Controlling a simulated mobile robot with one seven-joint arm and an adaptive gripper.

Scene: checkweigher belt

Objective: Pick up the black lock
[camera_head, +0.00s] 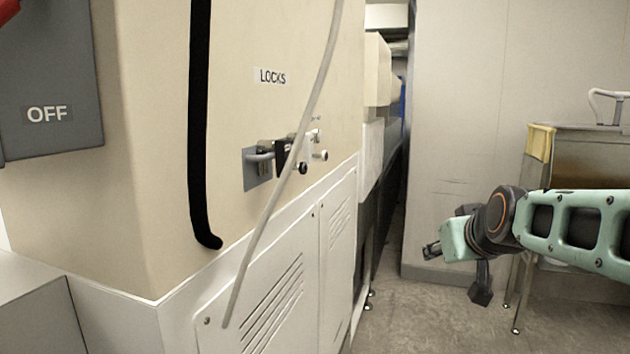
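Under the LOCKS label (272,76) on the beige machine panel, a black piece (282,152) that looks like the black lock hangs at a small row of metal hooks or pegs. It is small and partly crossed by a pale cable, so its shape is hard to make out. A grey metal plate (252,172) with a hasp-like fitting is just left of it. My gripper (432,250) is at the right, well apart from the hooks and lower than them. Its fingers are too small and turned to show whether they are open; I see nothing held.
A pale cable (262,222) hangs slanting before the hooks. A thick black strip (199,120) runs down the panel to their left. A grey OFF box (50,90) is at far left. A metal table (580,150) stands behind my arm. Open floor (400,320) lies between machine and arm.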

